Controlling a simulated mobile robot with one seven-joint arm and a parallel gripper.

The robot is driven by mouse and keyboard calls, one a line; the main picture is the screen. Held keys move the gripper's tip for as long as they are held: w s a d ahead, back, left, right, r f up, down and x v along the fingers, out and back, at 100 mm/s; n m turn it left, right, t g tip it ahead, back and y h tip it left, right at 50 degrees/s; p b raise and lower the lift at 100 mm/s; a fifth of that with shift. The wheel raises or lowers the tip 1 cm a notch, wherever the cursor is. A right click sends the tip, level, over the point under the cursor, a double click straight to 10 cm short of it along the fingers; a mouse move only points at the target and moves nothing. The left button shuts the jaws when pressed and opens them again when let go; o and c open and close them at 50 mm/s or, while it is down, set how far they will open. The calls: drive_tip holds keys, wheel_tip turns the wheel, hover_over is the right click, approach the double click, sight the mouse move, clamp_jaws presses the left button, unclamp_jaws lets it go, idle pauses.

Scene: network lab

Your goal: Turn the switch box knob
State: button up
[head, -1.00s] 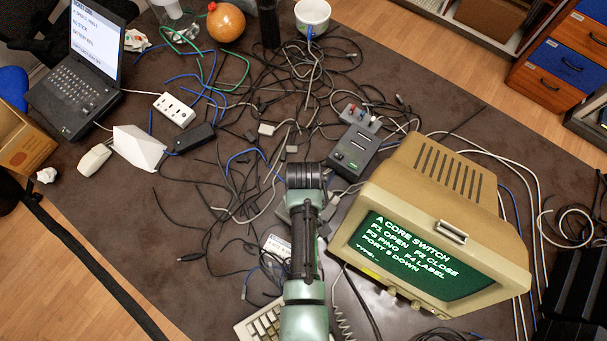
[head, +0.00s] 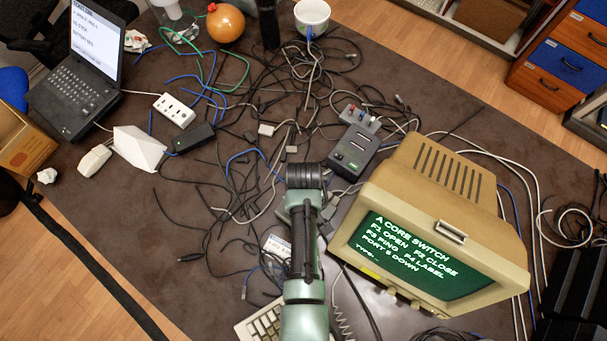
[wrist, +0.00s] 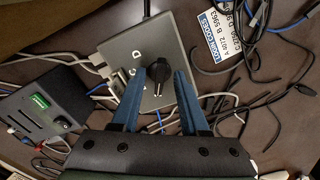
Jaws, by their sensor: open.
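The switch box (wrist: 128,45) is a grey box with letters on its face, in the upper middle of the wrist view. Its black knob (wrist: 159,72) stands out from the face, with a pointed end toward my gripper. My gripper (wrist: 163,82) is open, with its two blue fingers on either side of the knob. I cannot tell whether either finger touches it. In the head view my arm (head: 303,235) hides most of the box and the fingers.
A beige terminal (head: 440,220) stands close to the right of my arm. A grey device with a green display (head: 352,155) sits behind it. Tangled cables (head: 260,150) cover the middle of the table. A white label card (wrist: 225,35) lies beside the box.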

wheel_tip(320, 180, up, 13)
idle(0.6)
idle(0.4)
